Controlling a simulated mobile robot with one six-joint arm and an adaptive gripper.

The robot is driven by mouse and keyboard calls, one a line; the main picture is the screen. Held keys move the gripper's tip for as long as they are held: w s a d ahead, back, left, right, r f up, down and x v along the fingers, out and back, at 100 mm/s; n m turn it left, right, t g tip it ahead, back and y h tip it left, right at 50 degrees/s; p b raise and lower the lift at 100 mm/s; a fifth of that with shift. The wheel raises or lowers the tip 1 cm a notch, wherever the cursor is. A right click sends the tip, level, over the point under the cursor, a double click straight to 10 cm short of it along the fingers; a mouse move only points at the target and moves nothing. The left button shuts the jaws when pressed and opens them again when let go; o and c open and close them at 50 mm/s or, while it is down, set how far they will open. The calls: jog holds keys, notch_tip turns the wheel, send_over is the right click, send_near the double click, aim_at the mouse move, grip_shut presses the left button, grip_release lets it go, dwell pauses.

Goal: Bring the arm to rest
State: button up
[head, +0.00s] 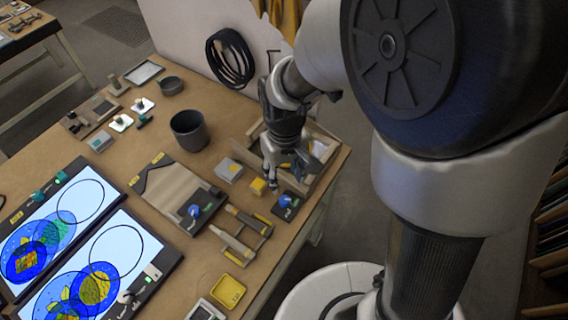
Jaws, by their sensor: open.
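My gripper (286,168) hangs from my arm over the right part of the wooden workbench. It points down and is open, with nothing seen between its fingers. It is close above a wooden box (325,150) at the bench's right edge, partly hiding it. A small yellow block (258,187) lies just left of the fingertips. A dark piece with a blue knob (285,201) lies just in front of them. I cannot tell if the fingers touch anything.
Two lit panels with painted glass discs (58,222) lie at the bench's left. A dark cup (189,131), a board with a blue knob (175,188), a tool rack (240,232) and a yellow tray (229,291) stand around. A cable coil (230,58) hangs on the white back panel.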

jog(key=s+d+r+m+t, duration=0.2)
jog(key=s+d+r, duration=0.3)
jog(key=r, duration=0.3)
jog(key=s+d+r+m+t, duration=0.2)
jog(key=s+d+r, duration=0.4)
jog(key=s+r, duration=0.2)
jog(key=shift+s+r+m+t, duration=0.3)
jog(key=shift+r, duration=0.3)
